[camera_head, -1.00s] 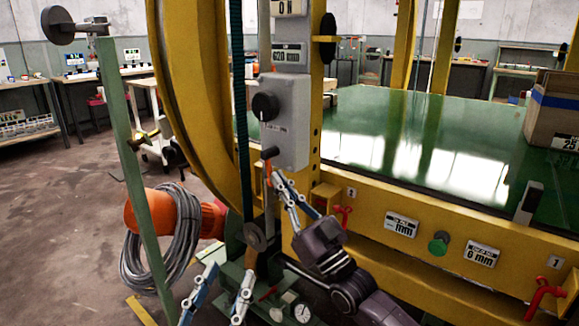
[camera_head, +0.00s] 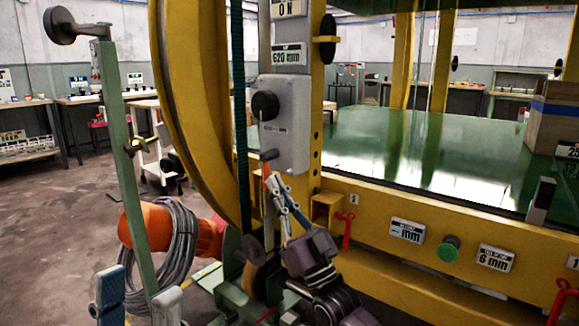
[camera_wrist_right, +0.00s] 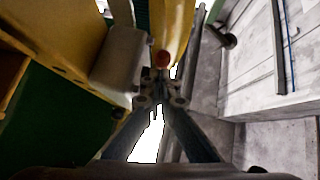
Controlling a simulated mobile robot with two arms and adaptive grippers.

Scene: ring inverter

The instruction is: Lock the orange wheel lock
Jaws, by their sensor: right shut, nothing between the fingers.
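A small orange part (camera_head: 267,172), which looks like the wheel lock's lever, shows below the grey control box, beside the yellow wheel. My right gripper (camera_head: 274,184) is right at it, shut, with nothing seen between its fingers. In the right wrist view, a red-orange knob (camera_wrist_right: 162,58) sits just beyond my right fingertips (camera_wrist_right: 160,88). I cannot tell whether they touch it. My left gripper (camera_head: 138,296) is open and empty at the lower left, its fingers apart. The lock's lower part is hidden behind my right gripper.
The large yellow wheel (camera_head: 176,100) and grey control box (camera_head: 287,125) stand close to my right gripper. A green post (camera_head: 128,170), coiled grey hose (camera_head: 172,255) and orange motor (camera_head: 207,240) are near my left gripper. The green table (camera_head: 400,150) extends right.

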